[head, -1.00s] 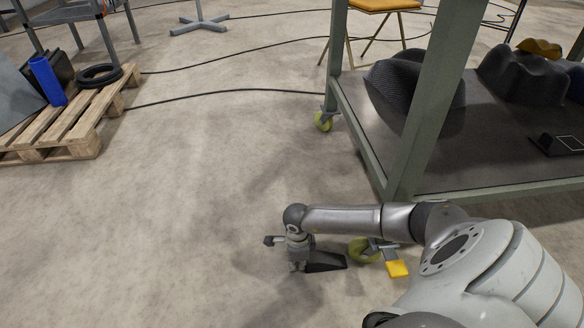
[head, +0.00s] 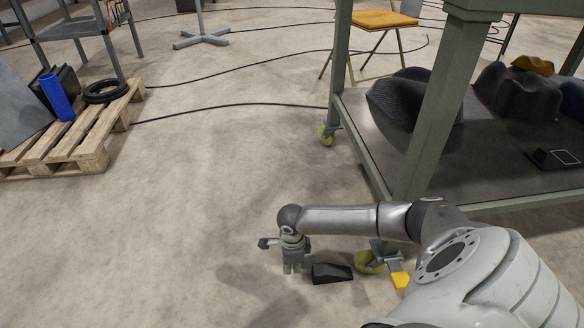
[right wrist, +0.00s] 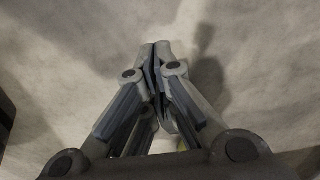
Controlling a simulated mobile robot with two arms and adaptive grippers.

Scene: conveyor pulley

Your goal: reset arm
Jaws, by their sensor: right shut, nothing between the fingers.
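My right arm comes in from the lower right in the head view and reaches left in front of the green cart. Its gripper (head: 292,268) points down over the bare floor, just left of a dark wedge-shaped block (head: 332,273). In the right wrist view the fingers of my right gripper (right wrist: 157,50) meet at the tips, with nothing between them and concrete floor beyond. A dark edge (right wrist: 5,120) shows at the left of that view; I cannot tell what it is. My left gripper is not in view.
A wooden pallet (head: 85,150) with a blue cylinder (head: 57,97) and black ring (head: 105,91) lies at the left. Cables (head: 235,106) cross the floor. The middle floor is clear.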

